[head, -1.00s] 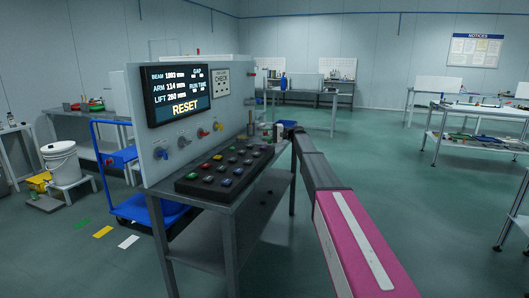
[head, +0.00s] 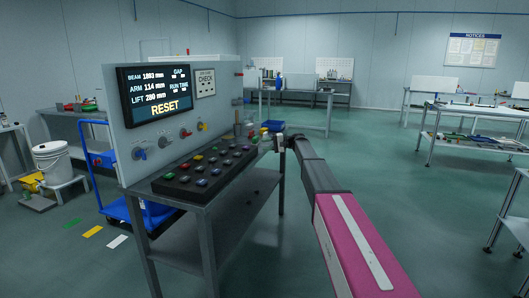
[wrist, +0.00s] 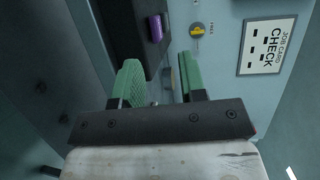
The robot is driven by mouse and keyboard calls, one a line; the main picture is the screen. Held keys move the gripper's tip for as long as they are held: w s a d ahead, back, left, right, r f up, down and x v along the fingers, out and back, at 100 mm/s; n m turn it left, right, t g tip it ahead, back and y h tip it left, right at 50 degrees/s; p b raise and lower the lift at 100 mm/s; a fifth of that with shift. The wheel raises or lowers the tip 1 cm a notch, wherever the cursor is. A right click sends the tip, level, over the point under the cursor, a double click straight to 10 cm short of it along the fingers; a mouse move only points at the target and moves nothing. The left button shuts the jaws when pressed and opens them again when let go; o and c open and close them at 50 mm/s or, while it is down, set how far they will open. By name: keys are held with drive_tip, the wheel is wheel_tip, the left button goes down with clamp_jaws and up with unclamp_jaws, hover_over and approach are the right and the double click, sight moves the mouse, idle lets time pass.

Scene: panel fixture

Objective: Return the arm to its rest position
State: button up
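My arm reaches forward in the head view, with a magenta link (head: 360,245) near me and a dark link beyond it. My gripper (head: 279,142) is small at its far end, beside the right end of the control panel table (head: 205,225). In the wrist view, the two green fingers of my gripper (wrist: 160,78) stand apart with nothing between them. The panel's screen (head: 155,92) reads RESET. The wrist view shows the panel side-on, with a job card reading CHECK (wrist: 266,46), a yellow knob (wrist: 196,29) and a purple button (wrist: 155,27).
The button box (head: 205,170) lies on the table left of my arm. A blue bin (head: 273,126) shows just beyond the gripper. A blue cart (head: 130,212) and a white bucket (head: 54,160) stand at the left. Open floor (head: 400,195) lies to the right.

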drive_tip(key=s+d+f+m+h, duration=0.1)
drive_tip(key=s+d+f+h, duration=0.25)
drive_tip(key=s+f, duration=0.8)
drive_tip(key=s+d+f+h, duration=0.3)
drive_tip(key=s+f+h, duration=0.2)
drive_tip(key=s+f, duration=0.65)
drive_tip(key=s+d+f+h, duration=0.2)
drive_tip(key=s+d, duration=0.2)
drive_tip(key=s, duration=0.5)
drive_tip(key=s+d+f+h, duration=0.2)
drive_tip(key=s+d+h, duration=0.1)
drive_tip(key=s, duration=0.6)
drive_tip(key=s+d+f+n+h, duration=0.1)
drive_tip(key=s+d+f+h, duration=0.2)
drive_tip(key=s, duration=0.6)
drive_tip(key=shift+s+d, duration=0.25)
drive_tip(key=shift+d, duration=0.55)
